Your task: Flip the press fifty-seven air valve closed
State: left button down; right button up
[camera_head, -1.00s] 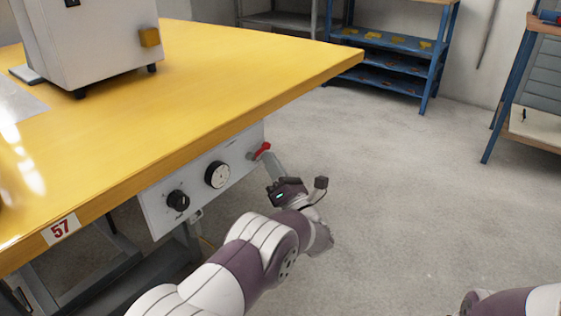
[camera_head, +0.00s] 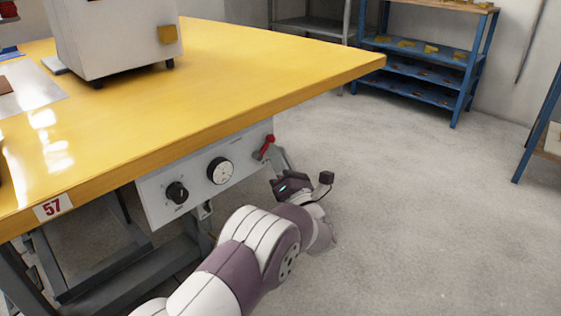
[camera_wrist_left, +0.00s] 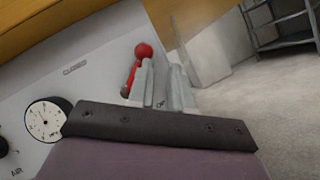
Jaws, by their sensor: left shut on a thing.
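The red air valve lever (camera_head: 265,147) is on the right end of the grey-white panel (camera_head: 155,207) under the yellow table marked 57. My left gripper (camera_head: 272,153) is at the lever, its fingers shut on it. In the left wrist view, the red lever (camera_wrist_left: 138,66) with its round knob shows just beyond and left of the fingertips (camera_wrist_left: 152,72). The fingers hide part of the lever. The panel also carries a round gauge (camera_head: 220,171) and a black knob (camera_head: 177,192). My right gripper is not in view.
The yellow table (camera_head: 250,85) overhangs the panel, with its edge close above my gripper. A white machine (camera_head: 115,40) stands on it. Blue shelves (camera_head: 425,60) stand at the back. The grey floor (camera_head: 420,200) to the right is clear.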

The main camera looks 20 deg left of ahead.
pick_arm(q)
jog(key=shift+w+r, duration=0.15)
jog(key=shift+r, duration=0.5)
jog(key=shift+w+r, duration=0.15)
jog(key=shift+r, duration=0.5)
jog(key=shift+w+f+b, duration=0.1)
jog(key=shift+f+b, duration=0.15)
jog(key=shift+b, duration=1)
jog(key=shift+s+r, duration=0.1)
jog(key=shift+s, duration=0.1)
jog(key=shift+r, duration=0.1)
jog(key=shift+s, duration=0.1)
